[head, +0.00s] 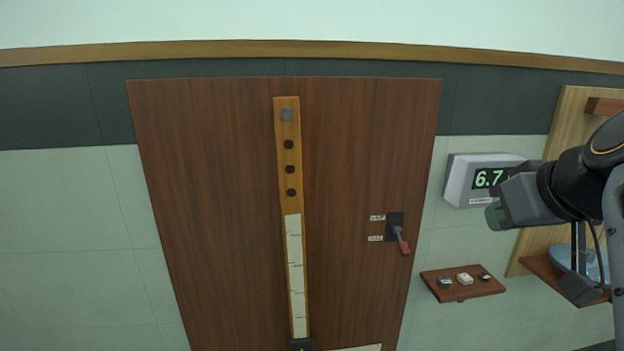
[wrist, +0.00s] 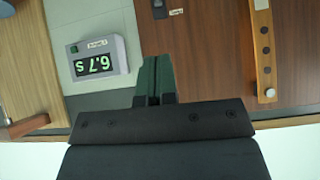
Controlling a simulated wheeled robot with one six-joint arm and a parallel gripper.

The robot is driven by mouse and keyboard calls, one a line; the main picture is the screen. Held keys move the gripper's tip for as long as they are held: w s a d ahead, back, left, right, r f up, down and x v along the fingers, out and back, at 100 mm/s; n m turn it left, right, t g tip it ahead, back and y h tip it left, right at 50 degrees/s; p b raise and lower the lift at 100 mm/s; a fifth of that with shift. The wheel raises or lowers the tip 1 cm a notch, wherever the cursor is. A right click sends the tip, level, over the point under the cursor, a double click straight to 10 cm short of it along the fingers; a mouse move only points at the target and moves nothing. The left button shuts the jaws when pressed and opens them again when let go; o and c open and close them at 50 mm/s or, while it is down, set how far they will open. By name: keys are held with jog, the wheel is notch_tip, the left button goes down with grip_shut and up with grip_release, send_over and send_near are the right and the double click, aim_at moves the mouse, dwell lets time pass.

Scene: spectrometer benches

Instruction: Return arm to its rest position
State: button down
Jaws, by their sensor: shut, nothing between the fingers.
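My arm hides part of the wooden panel and shelf at the far right of the head view.
A brown wooden door or panel (head: 220,200) bears a strip (head: 287,200) with several dark holes and a red-handled lever (head: 404,244). The display box (head: 459,180) reads 6.7. A small shelf (head: 437,292) below holds 3 small items. A blue round object (head: 590,262) is partly hidden by my arm.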

notch_tip(320, 180, down, 14)
jog(key=w+d+m+g+h, duration=0.2)
jog(key=m+g, duration=0.1)
jog(key=m, duration=0.2)
jog(key=s+a+f+n+g, duration=0.1)
jog(key=s+a+f+n, duration=0.1)
jog(key=a+f, duration=0.4)
jog(key=s+a+f+n+g+p, duration=0.1)
jog(key=s+a+f+n, duration=0.1)
jog(key=a+f, duration=0.4)
notch_tip(320, 180, down, 3)
jog(key=shift+s+a+r+g+y+p, duration=0.15)
jog(key=shift+s+a+g+y+p, duration=0.15)
jog(key=shift+s+a+y, duration=0.1)
